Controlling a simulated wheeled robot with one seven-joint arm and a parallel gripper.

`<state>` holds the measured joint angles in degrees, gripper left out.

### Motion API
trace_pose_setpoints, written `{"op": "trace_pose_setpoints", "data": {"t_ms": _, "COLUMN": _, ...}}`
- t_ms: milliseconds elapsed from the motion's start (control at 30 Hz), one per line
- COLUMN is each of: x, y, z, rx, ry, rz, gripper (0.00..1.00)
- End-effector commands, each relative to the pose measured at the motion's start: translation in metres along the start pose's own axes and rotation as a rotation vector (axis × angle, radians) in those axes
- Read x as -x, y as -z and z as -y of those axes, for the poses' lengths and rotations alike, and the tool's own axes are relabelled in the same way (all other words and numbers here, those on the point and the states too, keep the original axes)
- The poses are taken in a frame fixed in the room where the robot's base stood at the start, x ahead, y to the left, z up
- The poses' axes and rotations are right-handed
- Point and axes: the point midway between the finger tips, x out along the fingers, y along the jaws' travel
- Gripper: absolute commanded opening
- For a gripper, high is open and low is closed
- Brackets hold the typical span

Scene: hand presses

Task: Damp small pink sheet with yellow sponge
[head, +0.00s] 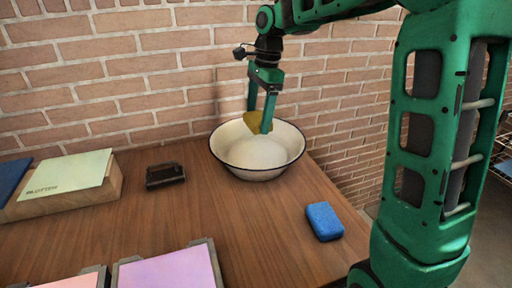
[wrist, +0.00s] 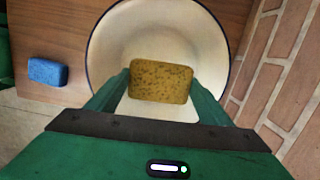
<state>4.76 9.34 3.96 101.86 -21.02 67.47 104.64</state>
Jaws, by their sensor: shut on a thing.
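The yellow sponge (wrist: 160,81) is held between the two green fingers of my gripper (head: 261,118). In the wrist view my gripper (wrist: 160,88) is shut on the sponge's sides. The sponge (head: 253,119) is over the white bowl (head: 230,148); the bowl (wrist: 113,50) also shows around it in the wrist view. I cannot tell whether the sponge touches the bowl's inside. A pink sheet (head: 75,283) lies at the bottom edge of the head view, mostly cut off. A lilac-pink sheet (head: 170,272) lies to its right in a dark frame.
A blue sponge (head: 324,221) lies on the wooden table (head: 240,220) to the right. A dark block (head: 165,175) sits left of the bowl. A pale green sheet (head: 66,174) rests on a wooden block marked "BLOTTER" at the left. A brick wall (head: 150,70) stands behind the table.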

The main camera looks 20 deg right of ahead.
Motion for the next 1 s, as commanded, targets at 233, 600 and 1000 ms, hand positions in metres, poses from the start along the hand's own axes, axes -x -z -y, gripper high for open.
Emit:
{"op": "trace_pose_setpoints", "data": {"t_ms": 233, "x": 0.0, "y": 0.0, "z": 0.0, "rx": 0.0, "ry": 0.0, "rz": 0.0, "gripper": 0.55}}
{"op": "trace_pose_setpoints", "data": {"t_ms": 600, "x": 0.017, "y": -0.002, "z": 0.001, "rx": 0.0, "ry": 0.002, "rz": 0.0, "gripper": 0.55}}
{"op": "trace_pose_setpoints", "data": {"t_ms": 1000, "x": 0.04, "y": -0.006, "z": 0.0, "rx": 0.0, "ry": 0.0, "rz": 0.0, "gripper": 0.55}}
